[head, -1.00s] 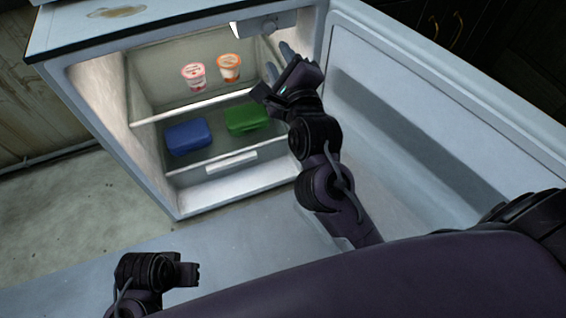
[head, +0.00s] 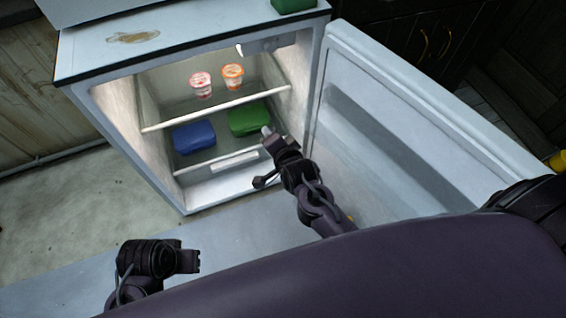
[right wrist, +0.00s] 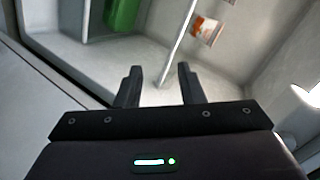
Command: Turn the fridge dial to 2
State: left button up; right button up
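The fridge (head: 190,50) stands open. A pale housing with a lit lamp (head: 268,45) is under its ceiling at the right; I cannot make out a dial or its numbers there. A bright white part (right wrist: 308,96) shows at the right edge of the right wrist view, too cut off to identify. My right gripper (head: 268,138) is in front of the fridge opening, below the housing and apart from it. Its two fingers (right wrist: 158,82) are spread with nothing between them. My left gripper (head: 192,262) hangs low at the left, away from the fridge; its fingers are unclear.
The open fridge door (head: 420,130) bounds the right side. Inside, a pink cup (head: 201,86) and an orange cup (head: 232,76) stand on the upper shelf. A blue box (head: 193,138) and a green box (head: 249,120) are lower. Another green object (head: 292,4) sits on top.

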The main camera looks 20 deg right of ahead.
jog(key=s+d+f+n+g+p, duration=0.1)
jog(key=s+f+n+g+p, duration=0.1)
jog(key=f, duration=0.7)
jog(key=s+n+p, duration=0.1)
jog(key=s+n, duration=0.1)
jog(key=s, duration=0.1)
jog(key=shift+s+g+p, duration=0.15)
jog(key=shift+g+p, duration=0.25)
jog(key=shift+d, duration=0.1)
